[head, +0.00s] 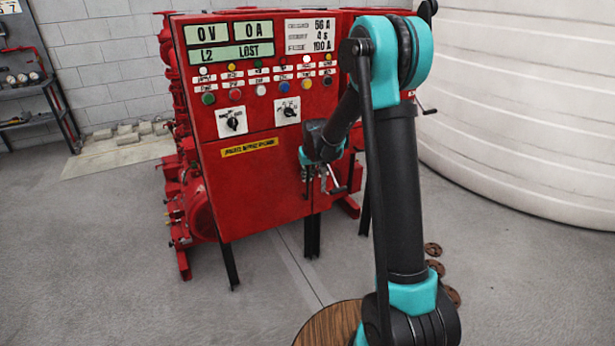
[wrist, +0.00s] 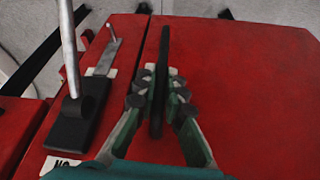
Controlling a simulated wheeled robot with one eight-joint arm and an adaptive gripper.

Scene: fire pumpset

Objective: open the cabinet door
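The red cabinet (head: 255,185) stands in the middle of the head view, its front full of displays, buttons and two knobs. In the wrist view a thin dark upright bar, which looks like the door handle (wrist: 164,50), stands out from the red panel (wrist: 250,90). My gripper (wrist: 161,80) has its fingers drawn in on both sides of this bar, and they appear to be shut on it. In the head view my gripper (head: 318,178) is at the cabinet's right side, where the arm partly hides the handle. I see no clear door gap.
A metal lever (wrist: 70,50) on a black base (wrist: 78,112) stands close to the left of my gripper in the wrist view. A large white tank (head: 520,110) is at the right. A shelf rack (head: 30,95) stands at the far left. The floor before the cabinet is mostly clear.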

